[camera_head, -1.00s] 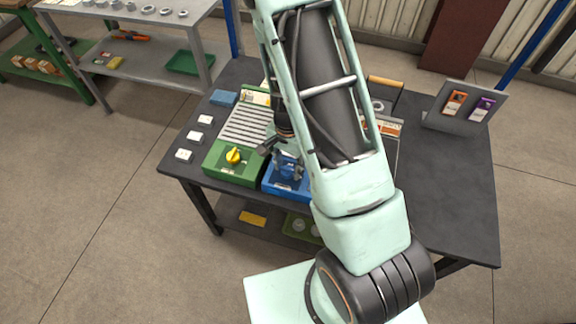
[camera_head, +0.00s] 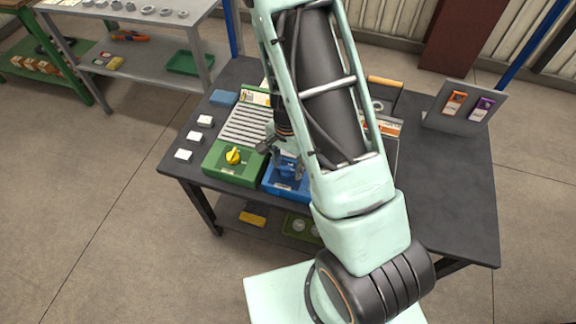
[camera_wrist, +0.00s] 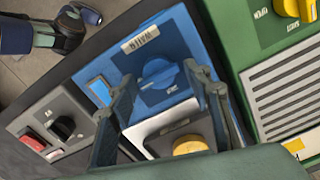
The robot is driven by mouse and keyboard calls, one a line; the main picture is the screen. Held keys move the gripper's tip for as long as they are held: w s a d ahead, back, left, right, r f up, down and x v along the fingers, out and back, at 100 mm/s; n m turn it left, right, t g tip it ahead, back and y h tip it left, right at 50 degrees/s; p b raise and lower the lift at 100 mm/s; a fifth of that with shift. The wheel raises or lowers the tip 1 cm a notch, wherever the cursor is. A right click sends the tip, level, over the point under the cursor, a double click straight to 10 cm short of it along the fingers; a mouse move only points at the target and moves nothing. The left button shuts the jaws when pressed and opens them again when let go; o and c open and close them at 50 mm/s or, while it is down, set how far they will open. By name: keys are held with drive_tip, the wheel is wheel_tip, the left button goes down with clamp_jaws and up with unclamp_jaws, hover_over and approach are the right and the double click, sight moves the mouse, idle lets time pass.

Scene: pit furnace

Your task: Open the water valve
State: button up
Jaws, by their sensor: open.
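The water valve is a blue knob (camera_wrist: 158,74) on a blue box with a small label plate, seen in the wrist view. The blue box (camera_head: 283,183) also shows in the head view, at the table's front edge, partly hidden by my arm. My gripper (camera_wrist: 160,72) is open, its two fingers reaching over the blue box with the knob between their tips. A gap shows on each side of the knob, and I cannot tell whether a finger touches it. In the head view my gripper (camera_head: 284,163) is small and low over the blue box.
A green box (camera_head: 228,163) with a yellow knob (camera_head: 233,155) stands left of the blue box. In the wrist view, a yellow round piece (camera_wrist: 190,145) lies between the fingers, and a grey panel (camera_wrist: 52,127) with red and black controls is at left. White blocks (camera_head: 194,136) line the table's left side.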

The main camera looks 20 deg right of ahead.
sight(288, 167)
wheel_tip(288, 167, up, 11)
drive_tip(key=shift+r, duration=0.2)
idle(0.6)
